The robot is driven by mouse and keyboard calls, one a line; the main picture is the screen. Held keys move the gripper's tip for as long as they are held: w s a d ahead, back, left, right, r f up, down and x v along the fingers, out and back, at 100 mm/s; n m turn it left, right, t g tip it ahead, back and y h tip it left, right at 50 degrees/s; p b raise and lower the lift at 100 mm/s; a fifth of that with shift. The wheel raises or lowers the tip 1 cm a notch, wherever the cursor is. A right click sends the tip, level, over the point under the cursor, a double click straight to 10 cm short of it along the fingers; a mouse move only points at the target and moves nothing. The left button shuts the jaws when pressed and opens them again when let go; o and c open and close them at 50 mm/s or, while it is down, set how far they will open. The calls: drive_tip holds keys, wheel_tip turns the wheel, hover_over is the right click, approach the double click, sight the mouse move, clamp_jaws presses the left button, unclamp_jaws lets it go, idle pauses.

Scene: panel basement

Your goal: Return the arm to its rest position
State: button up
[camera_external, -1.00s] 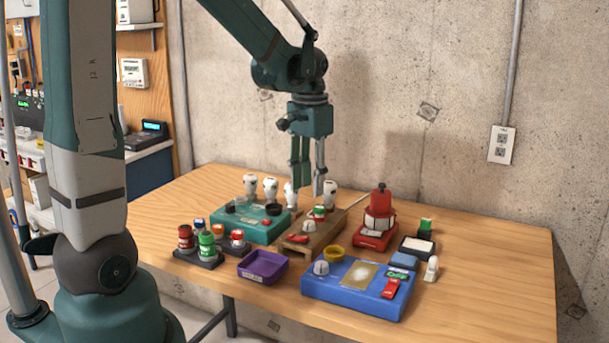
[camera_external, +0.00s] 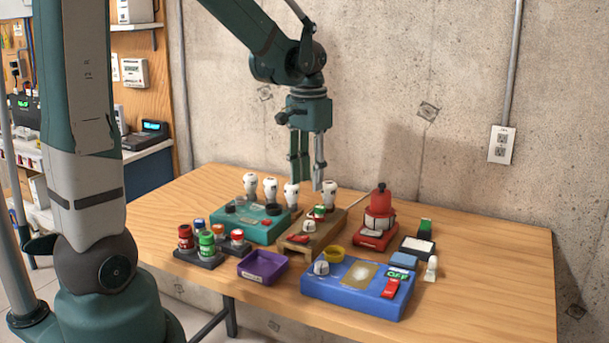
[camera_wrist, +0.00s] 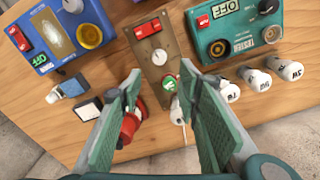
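My gripper (camera_external: 308,186) hangs pointing down above the back of the table, empty, with its two fingers apart. In the wrist view my gripper (camera_wrist: 163,85) also shows its two green-padded fingers spread wide with nothing between them. The fingertips appear near the wooden box (camera_external: 300,241) and the row of white bulbs (camera_external: 270,188), clear of the tabletop. The upper arm comes in from the top left and bends down at the elbow.
A teal tester box (camera_external: 257,229), a red device (camera_external: 376,236), a blue box (camera_external: 345,291) with an OFF sign, a purple tray (camera_external: 254,275) and a rack of small cans (camera_external: 206,260) stand on the wooden table (camera_external: 500,260). The table's right side is clear.

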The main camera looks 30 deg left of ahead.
drive_tip(key=s+a+r+n+t, duration=0.1)
drive_tip(key=s+a+r+t, duration=0.1)
drive_tip(key=s, duration=0.3)
drive_tip(key=s+a+r+n+t+b, duration=0.1)
drive_tip(key=s+a+r+n+t, duration=0.1)
drive_tip(key=s+a, duration=0.3)
drive_tip(key=s+a+r+n+t, duration=0.1)
drive_tip(key=s+a+r+t, duration=0.2)
drive_tip(key=s, duration=0.3)
drive_tip(key=shift+a+r+n+b, duration=0.15)
drive_tip(key=shift+r+n+b, duration=0.2)
drive_tip(key=shift+r+n, duration=0.05)
idle(0.3)
idle(0.4)
idle(2.8)
